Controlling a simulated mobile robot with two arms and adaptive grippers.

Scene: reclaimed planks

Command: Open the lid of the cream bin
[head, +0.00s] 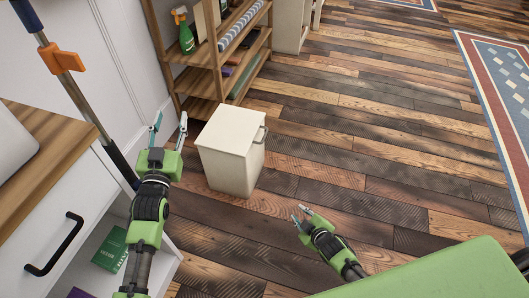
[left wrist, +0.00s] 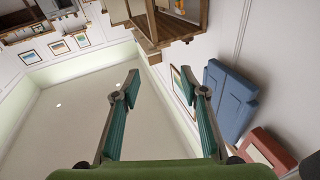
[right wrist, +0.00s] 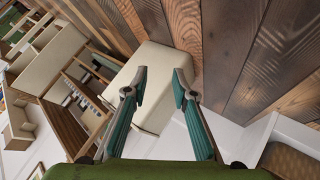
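The cream bin (head: 226,165) stands upright on the floor in the middle of the head view. Its flat lid (head: 231,128) is closed, and a dark handle (head: 262,135) shows at its right side. In the right wrist view the bin (right wrist: 157,108) lies beyond my fingers. My left gripper (head: 170,124) is open and empty, raised left of the bin and apart from it.
A wooden shelf (head: 202,83) with a green spray bottle (head: 185,34) stands behind the bin. A white cabinet with a black handle (head: 54,245) and wooden top is at the left, with a broom-like pole (head: 73,88) beside it. Plank floor (head: 370,150) right of the bin is clear.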

